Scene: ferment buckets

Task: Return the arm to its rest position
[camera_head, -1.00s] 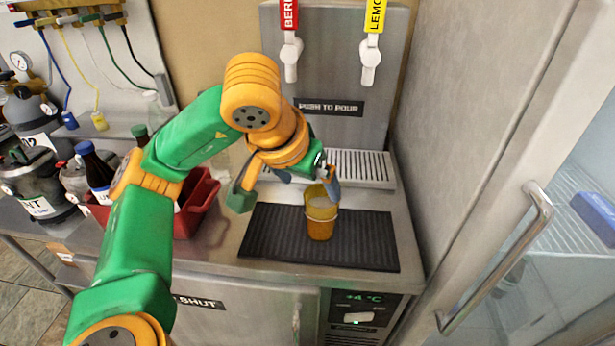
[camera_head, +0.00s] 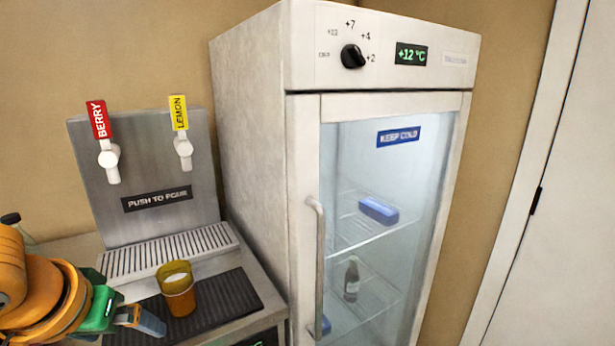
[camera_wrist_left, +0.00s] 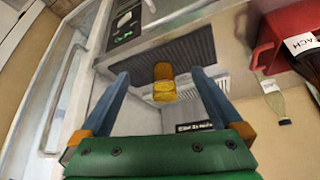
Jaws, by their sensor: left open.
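My left arm comes in at the lower left of the head view, partly cut off by the frame edge. Its left gripper (camera_head: 142,319) is close to the left of an amber cup (camera_head: 180,293). In the left wrist view the two blue fingers of the left gripper (camera_wrist_left: 160,76) are spread wide. The cup (camera_wrist_left: 164,86) shows between and beyond them, not gripped. The cup stands upright on the black ribbed mat (camera_head: 228,299). My right gripper is not in view.
The tap panel with a berry tap (camera_head: 108,158) and a lemon tap (camera_head: 183,148) stands behind the cup. A tall glass-door fridge (camera_head: 252,140) stands to the right, its door shut and handle (camera_head: 319,265) sticking out. A red crate (camera_wrist_left: 276,38) shows in the wrist view.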

